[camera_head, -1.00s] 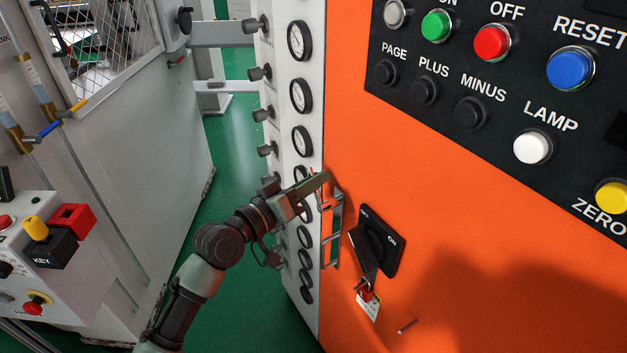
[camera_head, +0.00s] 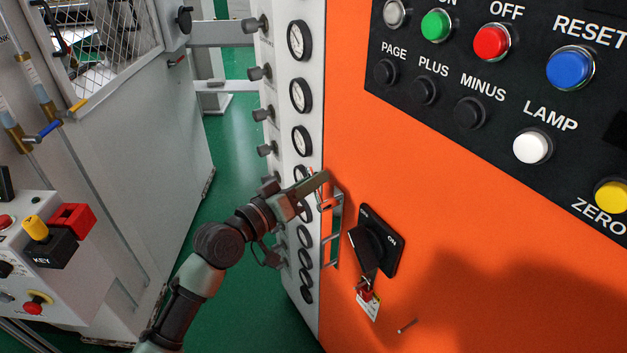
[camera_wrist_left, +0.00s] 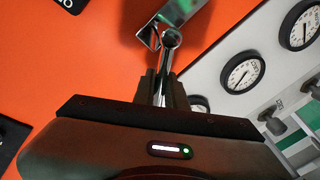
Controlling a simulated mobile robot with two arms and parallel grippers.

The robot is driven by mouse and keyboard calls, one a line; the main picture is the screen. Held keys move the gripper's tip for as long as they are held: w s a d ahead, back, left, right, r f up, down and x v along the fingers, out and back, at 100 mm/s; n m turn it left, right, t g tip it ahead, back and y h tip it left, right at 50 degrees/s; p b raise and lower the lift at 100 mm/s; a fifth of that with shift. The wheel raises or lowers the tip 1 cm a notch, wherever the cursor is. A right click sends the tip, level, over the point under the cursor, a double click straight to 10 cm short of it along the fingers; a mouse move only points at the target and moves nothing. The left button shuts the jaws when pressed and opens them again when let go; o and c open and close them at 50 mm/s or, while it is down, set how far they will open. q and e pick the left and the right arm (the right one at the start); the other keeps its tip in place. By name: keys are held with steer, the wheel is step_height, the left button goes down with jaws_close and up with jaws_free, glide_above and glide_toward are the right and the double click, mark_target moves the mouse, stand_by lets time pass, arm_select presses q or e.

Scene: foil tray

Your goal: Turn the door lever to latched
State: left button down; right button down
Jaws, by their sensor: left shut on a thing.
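The door lever (camera_wrist_left: 170,62) is a slim metal bar with a rounded end, seen in the left wrist view in front of the orange door. It sits beside a bright metal handle plate. My left gripper (camera_wrist_left: 161,88) is shut on the lever, with the bar between its two dark fingers. In the head view my left gripper (camera_head: 322,198) is at the orange door's left edge, by the grey metal handle frame (camera_head: 336,235). The gripper and wrist hide most of the lever there. I cannot read any latch marking. My right gripper is not in view.
A black rotary switch (camera_head: 377,243) with a red padlock and tag is just right of the handle. A column of gauges (camera_head: 302,96) and protruding knobs (camera_head: 262,115) stands close to the left. A button panel (camera_head: 490,85) is above right. Green floor is open behind my arm.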

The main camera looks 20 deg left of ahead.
mark_target(327, 202)
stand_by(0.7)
arm_select(q)
steer(key=shift+w+a+f+n+p, duration=0.1)
steer(key=shift+w+a+n+p, duration=0.15)
steer(key=shift+n+p, duration=0.7)
steer(key=f+n+g+p, duration=0.1)
steer(key=n+p, duration=0.1)
steer(key=n, duration=0.1)
steer(key=f+n+g+p, duration=0.1)
steer(key=f+n+p, duration=0.1)
steer(key=n, duration=0.1)
steer(key=w+a+f+n+g+p, duration=0.1)
steer(key=f+n+p, duration=0.1)
steer(key=n, duration=0.1)
steer(key=shift+a+h, duration=0.1)
steer(key=shift+h, duration=0.2)
steer(key=shift+s+f+n+g+h+p, duration=0.15)
steer(key=shift+f+n+g+p, duration=0.2)
steer(key=shift+n, duration=0.3)
steer(key=shift+s+f+n+g+h+p, duration=0.15)
steer(key=shift+f+n+p, duration=0.15)
steer(key=shift+f+n, duration=0.25)
steer(key=shift+s+d+f+n+g+h, duration=0.1)
steer(key=shift+d+f+n+g+h, duration=0.25)
steer(key=shift+n, duration=0.5)
steer(key=shift+d+f, duration=0.1)
